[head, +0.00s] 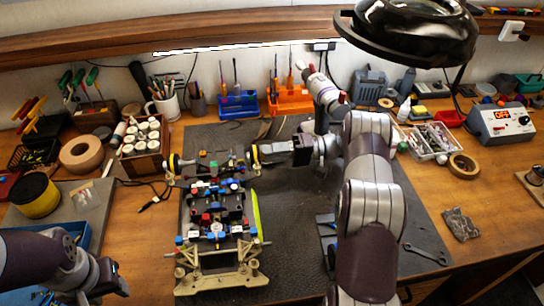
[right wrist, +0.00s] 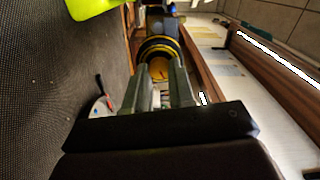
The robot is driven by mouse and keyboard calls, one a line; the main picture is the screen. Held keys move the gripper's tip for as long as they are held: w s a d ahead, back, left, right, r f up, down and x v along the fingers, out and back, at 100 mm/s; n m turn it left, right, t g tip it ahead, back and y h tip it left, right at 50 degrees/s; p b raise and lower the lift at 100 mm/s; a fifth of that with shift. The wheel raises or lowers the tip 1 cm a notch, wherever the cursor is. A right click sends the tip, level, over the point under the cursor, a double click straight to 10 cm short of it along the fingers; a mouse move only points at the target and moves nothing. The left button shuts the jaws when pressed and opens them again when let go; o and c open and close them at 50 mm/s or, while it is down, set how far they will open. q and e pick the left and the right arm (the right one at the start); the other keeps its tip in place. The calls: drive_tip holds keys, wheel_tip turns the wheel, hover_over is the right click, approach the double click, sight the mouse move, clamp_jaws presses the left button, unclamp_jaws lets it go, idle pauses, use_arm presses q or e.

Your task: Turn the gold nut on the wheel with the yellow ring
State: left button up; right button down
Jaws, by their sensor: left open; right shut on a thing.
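The racecar chassis (head: 215,215) lies on the dark mat with two wheels at its far end. The wheel with the yellow ring (right wrist: 160,47) is at the fingertips of my right gripper (right wrist: 160,76). Its gold nut (right wrist: 158,68) shows between the fingers, which are shut on it. In the head view, my right gripper (head: 262,152) reaches from the right to the far right wheel (head: 254,156), hiding part of its face. My left gripper (head: 112,282) is open and low at the left, away from the car; its fingers are hard to make out.
A lime-green body strip (head: 256,214) lies along the car's right side. A wrench (head: 424,254) lies on the mat's right edge. A yellow-black spool (head: 36,196) stands at left. Blue (head: 238,106) and orange (head: 290,102) tool holders stand behind. A lamp (head: 410,30) hangs above.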

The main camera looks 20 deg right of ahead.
use_arm(q)
wheel_tip(320, 180, down, 4)
drive_tip(key=b, duration=0.3)
drive_tip(key=shift+r, duration=0.25)
use_arm(e)
drive_tip(key=n, duration=0.6)
drive_tip(key=shift+s+f+n, duration=0.1)
drive_tip(key=shift+f+n, duration=0.15)
drive_tip(key=shift+n, duration=0.05)
use_arm(q)
wheel_tip(320, 180, down, 3)
drive_tip(key=b, duration=0.3)
use_arm(e)
drive_tip(key=n, duration=0.5)
drive_tip(key=shift+r+n, duration=0.1)
drive_tip(key=shift+n, duration=0.3)
drive_tip(key=c, duration=0.9)
unclamp_jaws()
drive_tip(key=shift+r, duration=0.1)
use_arm(q)
wheel_tip(320, 180, down, 2)
drive_tip(key=shift+f+b, duration=0.2)
drive_tip(key=shift+b, duration=1.05)
use_arm(e)
drive_tip(key=v, duration=1.2)
drive_tip(key=shift+d, duration=0.35)
